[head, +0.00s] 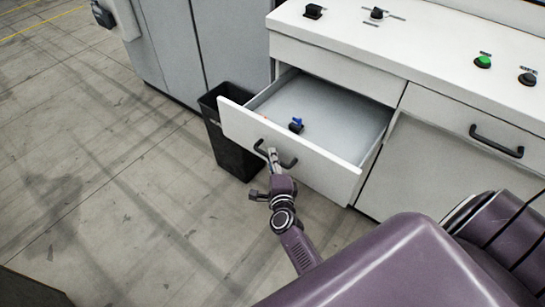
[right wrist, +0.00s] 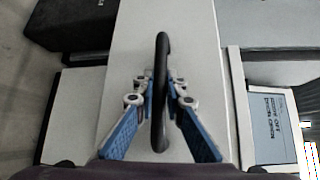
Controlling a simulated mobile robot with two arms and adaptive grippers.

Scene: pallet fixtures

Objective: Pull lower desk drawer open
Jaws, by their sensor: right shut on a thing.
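The white desk drawer (head: 300,155) stands pulled well out from the desk, with its grey inside showing. Its black bar handle (head: 287,163) is on the front panel. My right gripper (head: 272,156) is shut on this handle. In the right wrist view the black handle (right wrist: 160,120) runs upright between the two blue-padded fingers of the gripper (right wrist: 160,88), against the white drawer front (right wrist: 205,45). My left gripper is not in view.
A small black part with a blue top (head: 296,126) lies in the drawer. A black bin (head: 232,150) stands close left of it. The white desk (head: 420,50) has knobs and a green button (head: 483,62). A closed drawer (head: 470,130) is at right.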

